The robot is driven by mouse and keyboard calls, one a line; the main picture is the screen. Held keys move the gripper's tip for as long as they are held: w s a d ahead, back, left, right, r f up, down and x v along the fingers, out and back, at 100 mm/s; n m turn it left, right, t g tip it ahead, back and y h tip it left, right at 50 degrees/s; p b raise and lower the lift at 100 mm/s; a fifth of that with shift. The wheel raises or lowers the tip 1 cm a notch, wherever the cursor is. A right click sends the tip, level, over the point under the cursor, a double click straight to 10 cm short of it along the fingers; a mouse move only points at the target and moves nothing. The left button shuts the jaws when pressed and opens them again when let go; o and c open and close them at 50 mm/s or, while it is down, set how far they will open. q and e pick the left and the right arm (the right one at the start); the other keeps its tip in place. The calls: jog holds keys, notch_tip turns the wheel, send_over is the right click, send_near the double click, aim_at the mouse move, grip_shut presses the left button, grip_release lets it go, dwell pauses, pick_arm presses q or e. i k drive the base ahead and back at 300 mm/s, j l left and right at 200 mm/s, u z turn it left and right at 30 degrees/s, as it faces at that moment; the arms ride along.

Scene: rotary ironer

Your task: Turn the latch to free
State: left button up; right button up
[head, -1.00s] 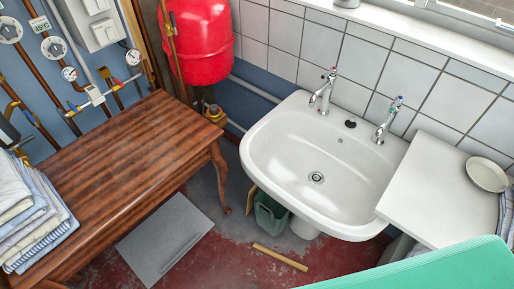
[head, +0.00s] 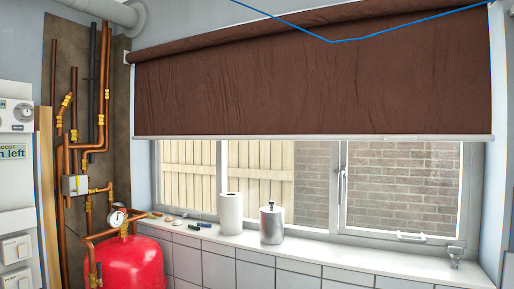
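Neither of my grippers is in view. I cannot tell which part the task's latch is. The window (head: 400,185) at the back has a slim upright handle (head: 342,186) on the frame of its right pane and a pale bar-shaped fitting (head: 411,237) along its bottom rail. The right pane looks shut. At the left edge a white panel carries a dial (head: 22,112) and a cut-off label (head: 14,152) whose readable part ends in "n left".
A brown blind (head: 310,85) covers the window's upper part, with a blue line crossing it. A paper roll (head: 230,213) and metal canister (head: 271,223) stand on the sill (head: 330,262). A red tank (head: 128,268) and copper pipes (head: 103,85) are at left.

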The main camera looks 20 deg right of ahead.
aim_at(342, 172)
jog(key=z, duration=1.35)
